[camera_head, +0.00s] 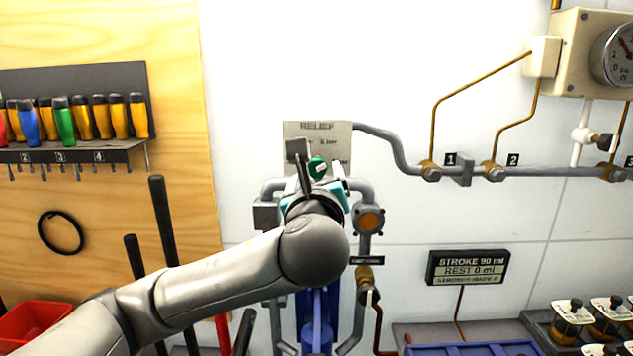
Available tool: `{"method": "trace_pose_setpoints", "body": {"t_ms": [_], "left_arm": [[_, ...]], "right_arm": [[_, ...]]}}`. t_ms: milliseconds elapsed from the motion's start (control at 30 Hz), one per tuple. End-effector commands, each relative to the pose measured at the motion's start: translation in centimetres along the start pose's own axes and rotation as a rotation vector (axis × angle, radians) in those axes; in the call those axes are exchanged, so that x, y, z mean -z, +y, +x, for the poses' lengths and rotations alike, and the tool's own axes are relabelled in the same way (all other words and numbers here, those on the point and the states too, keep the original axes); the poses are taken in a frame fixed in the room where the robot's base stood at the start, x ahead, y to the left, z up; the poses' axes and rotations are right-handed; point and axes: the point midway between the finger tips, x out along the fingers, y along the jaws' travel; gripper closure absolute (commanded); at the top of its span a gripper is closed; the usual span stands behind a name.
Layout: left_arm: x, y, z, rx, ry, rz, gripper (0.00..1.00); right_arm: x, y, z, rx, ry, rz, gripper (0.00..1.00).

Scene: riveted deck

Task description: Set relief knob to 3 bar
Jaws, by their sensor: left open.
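The relief knob (317,168) is small, round and green with a pale pointer mark. It sits on the grey RELIEF plate (335,137) in the middle of the view. The plate's scale lettering is partly hidden and too small to read fully, so I cannot tell the set value. My left gripper (322,165) is open in front of the plate, with a dark finger just left of the knob. I cannot tell whether it touches the knob. My left arm hides the pipework below. My right gripper is not in view.
Grey pipes run right from the plate to numbered valves (431,171). A pressure gauge (617,55) is at the upper right. A display (468,267) reads STROKE 90 ml. A screwdriver rack (75,150) hangs on the left. A red bin (35,322) stands at the lower left.

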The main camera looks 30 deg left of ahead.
Motion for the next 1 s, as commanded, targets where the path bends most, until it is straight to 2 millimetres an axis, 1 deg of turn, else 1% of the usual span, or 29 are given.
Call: {"method": "trace_pose_setpoints", "body": {"t_ms": [33,100,300,467,733,767,1000], "left_arm": [[0.2,0.1,0.9,-0.003,-0.003,0.000,0.23],[0.2,0.1,2.0,-0.002,-0.003,0.000,0.23],[0.1,0.0,4.0,-0.002,-0.002,0.000,0.23],[0.0,0.0,4.7,0.000,-0.001,0.000,0.23],[0.0,0.0,4.8,0.000,-0.001,0.000,0.23],[0.0,0.0,4.8,0.000,-0.001,0.000,0.26],[0.0,0.0,4.8,0.000,-0.001,0.000,0.53]], "right_arm": [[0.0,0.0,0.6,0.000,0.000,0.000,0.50],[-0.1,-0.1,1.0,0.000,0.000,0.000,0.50],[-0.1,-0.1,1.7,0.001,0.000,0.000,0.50],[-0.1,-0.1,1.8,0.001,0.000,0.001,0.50],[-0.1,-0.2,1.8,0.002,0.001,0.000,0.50],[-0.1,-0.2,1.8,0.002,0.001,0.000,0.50],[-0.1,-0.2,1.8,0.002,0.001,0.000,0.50]]}}
